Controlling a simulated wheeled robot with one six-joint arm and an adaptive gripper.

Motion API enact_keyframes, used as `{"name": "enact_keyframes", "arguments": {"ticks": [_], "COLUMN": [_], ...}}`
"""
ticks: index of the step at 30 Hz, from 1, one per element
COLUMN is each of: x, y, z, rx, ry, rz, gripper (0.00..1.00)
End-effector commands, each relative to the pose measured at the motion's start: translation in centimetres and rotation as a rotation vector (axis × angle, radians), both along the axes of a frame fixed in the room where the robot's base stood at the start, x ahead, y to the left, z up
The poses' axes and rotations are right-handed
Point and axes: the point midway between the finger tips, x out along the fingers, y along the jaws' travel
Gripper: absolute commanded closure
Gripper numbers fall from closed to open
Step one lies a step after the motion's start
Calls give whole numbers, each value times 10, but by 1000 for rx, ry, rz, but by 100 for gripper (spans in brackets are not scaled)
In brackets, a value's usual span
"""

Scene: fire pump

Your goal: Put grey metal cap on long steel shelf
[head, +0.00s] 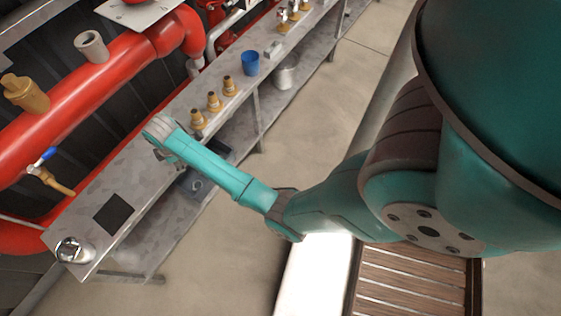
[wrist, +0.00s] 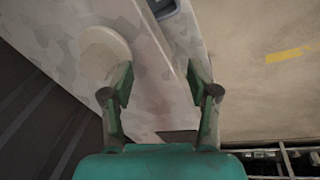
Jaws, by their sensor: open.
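The long steel shelf (head: 150,185) runs diagonally along the red pipes, and its mottled grey top also fills the left of the wrist view (wrist: 155,60). A pale grey round cap (wrist: 105,52) appears to rest on the shelf top, beside my left finger. In the head view the pale grey cap (head: 157,126) shows at the end of my arm, partly hidden by it. My gripper (wrist: 160,82) is open, with nothing between its fingers. In the head view my gripper (head: 168,152) is low over the shelf; its fingers are hard to make out.
Brass fittings (head: 214,101), a blue cup (head: 250,62) and a small grey block (head: 273,49) stand farther along the shelf. A dark square (head: 113,214) and a chrome part (head: 73,250) are at the near end. A grey pot (head: 287,72) sits on the lower level.

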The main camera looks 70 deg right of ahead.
Motion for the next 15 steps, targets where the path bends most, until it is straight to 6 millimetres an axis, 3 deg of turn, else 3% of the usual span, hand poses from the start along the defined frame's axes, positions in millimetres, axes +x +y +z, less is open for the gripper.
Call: {"name": "enact_keyframes", "arguments": {"ticks": [1,6,15], "x": [-14,-53,-137], "y": [8,30,69], "z": [-14,-45,-70], "rx": [0,6,52], "ry": [-23,-129,-332], "rz": [-18,-95,-232], "gripper": [40,40,40]}}
